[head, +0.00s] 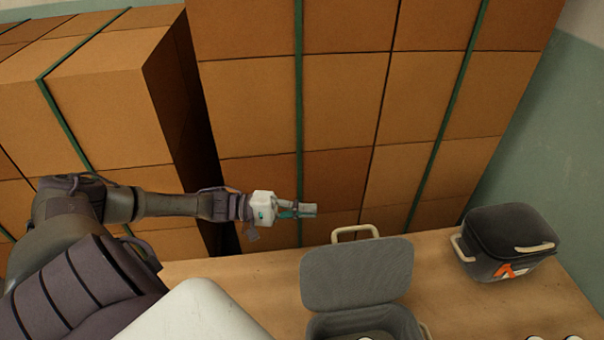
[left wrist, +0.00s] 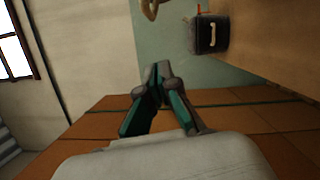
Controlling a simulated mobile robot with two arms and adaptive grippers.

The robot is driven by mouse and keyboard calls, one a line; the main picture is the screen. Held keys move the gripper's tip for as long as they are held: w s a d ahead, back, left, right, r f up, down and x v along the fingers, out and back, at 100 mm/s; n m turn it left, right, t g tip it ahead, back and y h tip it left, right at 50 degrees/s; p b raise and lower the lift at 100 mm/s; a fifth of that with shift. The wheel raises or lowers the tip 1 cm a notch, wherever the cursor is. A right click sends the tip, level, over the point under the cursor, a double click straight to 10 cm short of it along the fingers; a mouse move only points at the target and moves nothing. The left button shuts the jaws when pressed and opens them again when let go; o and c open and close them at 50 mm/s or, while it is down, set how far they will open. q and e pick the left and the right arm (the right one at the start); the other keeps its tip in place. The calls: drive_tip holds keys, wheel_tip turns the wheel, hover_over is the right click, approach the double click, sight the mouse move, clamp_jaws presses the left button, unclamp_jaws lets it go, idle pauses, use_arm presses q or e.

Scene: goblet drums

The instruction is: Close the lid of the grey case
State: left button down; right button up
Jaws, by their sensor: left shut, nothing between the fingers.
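The grey case (head: 368,323) sits on the table at the lower middle of the head view, cut off by the bottom edge. Its lid (head: 357,274) stands open, raised at the back of the case. A cream handle (head: 355,233) shows at the lid's far edge. My left gripper (head: 314,210) is shut and empty, above and to the left of the lid, apart from it. Its closed fingers also show in the left wrist view (left wrist: 157,70). My right gripper is not in view.
A dark lidded box (head: 500,240) with cream handles stands on the table (head: 465,300) to the right; it also shows in the left wrist view (left wrist: 209,34). Stacked cardboard boxes (head: 340,100) rise behind the table. Bare tabletop lies left of the case and between the two containers.

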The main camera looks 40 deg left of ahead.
use_arm(q)
drive_tip(key=w+d+p, duration=0.1)
drive_tip(key=d+p, duration=0.1)
drive_tip(key=d, duration=0.6)
drive_tip(key=shift+r+p, duration=0.3)
drive_tip(key=shift+r, duration=0.15)
